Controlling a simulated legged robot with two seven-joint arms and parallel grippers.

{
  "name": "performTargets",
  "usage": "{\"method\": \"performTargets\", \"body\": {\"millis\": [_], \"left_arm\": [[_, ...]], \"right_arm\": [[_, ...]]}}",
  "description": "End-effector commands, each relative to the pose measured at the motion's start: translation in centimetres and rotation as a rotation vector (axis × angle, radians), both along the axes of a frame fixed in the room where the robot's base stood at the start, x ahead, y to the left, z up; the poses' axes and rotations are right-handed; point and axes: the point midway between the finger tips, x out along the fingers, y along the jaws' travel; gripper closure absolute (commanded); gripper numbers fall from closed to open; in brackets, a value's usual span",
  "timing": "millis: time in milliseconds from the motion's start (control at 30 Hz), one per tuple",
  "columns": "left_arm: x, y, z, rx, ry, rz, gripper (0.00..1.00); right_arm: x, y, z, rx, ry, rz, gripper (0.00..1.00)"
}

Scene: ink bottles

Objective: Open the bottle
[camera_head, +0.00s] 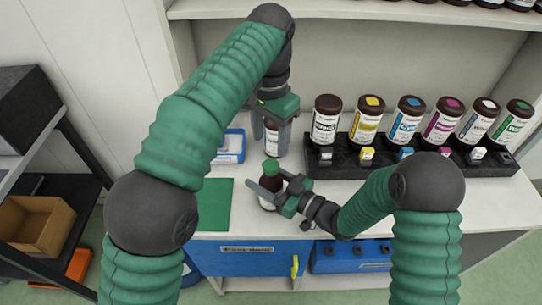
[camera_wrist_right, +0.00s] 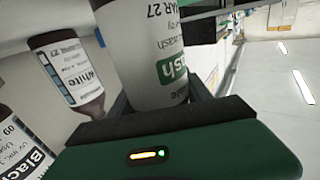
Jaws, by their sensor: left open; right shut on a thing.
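A dark bottle (camera_head: 267,190) with a green cap (camera_head: 271,167) stands on the white table near its front edge. My right gripper (camera_head: 270,191) is shut around the bottle's body from the right. In the right wrist view the held bottle (camera_wrist_right: 152,60) shows a white label with a green patch, and its cap is out of sight. My left gripper (camera_head: 271,146) is open, pointing down above and behind the green cap, apart from it. Another white-labelled bottle (camera_head: 272,136) shows between its fingers; I cannot tell whether it stands between them or behind.
A black rack (camera_head: 345,166) with several labelled ink bottles runs along the right of the table. A blue and white tray (camera_head: 231,147) and a green mat (camera_head: 214,205) lie left of the held bottle. A blue drawer front (camera_head: 235,262) is below the table edge.

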Motion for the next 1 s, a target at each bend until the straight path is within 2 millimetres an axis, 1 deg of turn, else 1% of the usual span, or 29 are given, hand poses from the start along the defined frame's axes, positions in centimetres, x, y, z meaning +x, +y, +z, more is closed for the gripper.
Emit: {"method": "performTargets", "body": {"millis": [100,267,300,367,500,600,700,800,900,1000], "left_arm": [[0.0,0.0,0.0,-0.001,0.001,-0.359,0.44],[0.0,-0.1,-0.1,-0.001,0.003,-0.886,0.44],[0.0,-0.1,-0.1,-0.002,0.003,-1.017,0.44],[0.0,-0.1,-0.1,-0.002,0.003,-1.213,0.44],[0.0,-0.2,0.0,-0.002,0.005,-1.670,0.44],[-0.1,-0.3,0.0,-0.002,0.004,-1.968,0.44],[0.0,-0.2,0.0,-0.002,0.004,-2.194,0.44],[0.0,-0.3,0.0,-0.001,0.005,-2.336,0.44],[-0.1,-0.3,-0.2,-0.002,0.006,-2.398,0.44],[-0.1,-0.3,-1.3,-0.004,0.009,-2.409,0.44]], "right_arm": [[0.0,0.0,-0.1,-0.001,0.002,0.000,1.00],[0.0,0.0,-0.1,-0.001,0.002,0.001,1.00],[0.0,0.0,-0.1,-0.001,0.002,0.001,1.00],[0.0,0.0,-0.1,0.000,0.003,0.001,1.00],[0.0,0.0,-0.1,0.000,0.003,0.001,1.00],[0.0,0.0,-0.1,0.000,0.003,0.001,1.00],[0.0,0.0,-0.1,0.000,0.003,0.001,1.00],[-0.1,0.0,-0.1,0.000,0.003,0.001,1.00],[-0.1,0.0,-0.1,0.000,0.003,0.001,1.00],[-0.1,0.0,-0.1,0.000,0.003,0.001,1.00]]}}
